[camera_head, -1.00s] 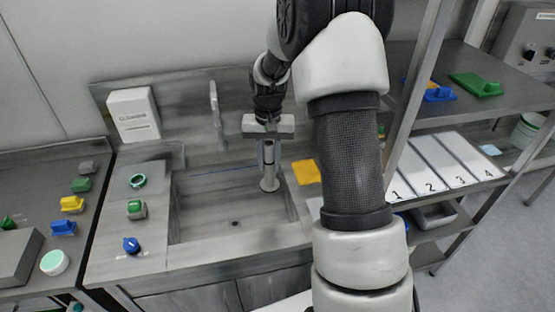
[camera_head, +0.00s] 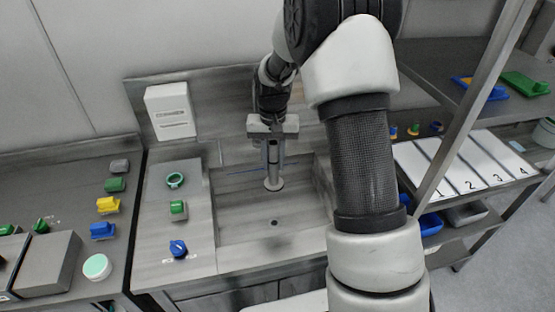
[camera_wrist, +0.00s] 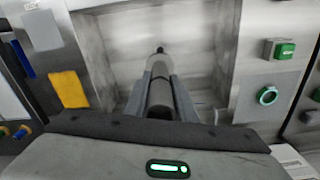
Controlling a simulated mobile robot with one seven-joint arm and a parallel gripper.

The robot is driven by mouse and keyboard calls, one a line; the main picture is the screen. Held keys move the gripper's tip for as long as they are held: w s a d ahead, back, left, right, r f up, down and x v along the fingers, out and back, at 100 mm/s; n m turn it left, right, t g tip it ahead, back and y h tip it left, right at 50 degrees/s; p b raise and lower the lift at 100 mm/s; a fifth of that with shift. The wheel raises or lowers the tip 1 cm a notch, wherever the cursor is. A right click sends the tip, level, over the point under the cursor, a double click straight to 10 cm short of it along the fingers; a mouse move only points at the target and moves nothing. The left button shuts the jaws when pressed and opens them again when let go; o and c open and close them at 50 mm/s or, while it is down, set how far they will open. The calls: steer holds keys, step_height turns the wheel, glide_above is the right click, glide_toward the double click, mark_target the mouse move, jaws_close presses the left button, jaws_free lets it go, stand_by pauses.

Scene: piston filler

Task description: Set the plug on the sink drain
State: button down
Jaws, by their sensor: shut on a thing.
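The plug (camera_head: 273,172) is a tall grey cylinder with a wider round foot. It hangs upright in my gripper (camera_head: 272,142) over the sink basin (camera_head: 238,235). My gripper is shut around its upper part; the plug also shows between the fingers in the wrist view (camera_wrist: 160,92). The drain (camera_head: 274,223) is a small dark hole in the basin floor. In the head view it appears directly below the plug's foot in the picture, with a gap between. A dark spot shows at the plug's far end in the wrist view; I cannot tell whether it is the drain.
Left of the basin, the counter holds a green ring (camera_head: 175,180), a green knob (camera_head: 178,207) and a blue knob (camera_head: 178,248). A yellow sheet (camera_wrist: 69,89) lies beside the basin in the wrist view. A shelf post (camera_head: 460,110) stands to the right.

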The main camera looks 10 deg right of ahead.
step_height(320, 180, down, 20)
steer(key=b, duration=1.3)
steer(key=shift+f, duration=0.25)
stand_by(0.9)
steer(key=shift+f+b, duration=0.15)
steer(key=shift+b, duration=0.2)
stand_by(1.0)
stand_by(0.3)
steer(key=c, duration=1)
jaws_free()
steer(key=shift+r+p, duration=6.75)
steer(key=shift+r, duration=3.75)
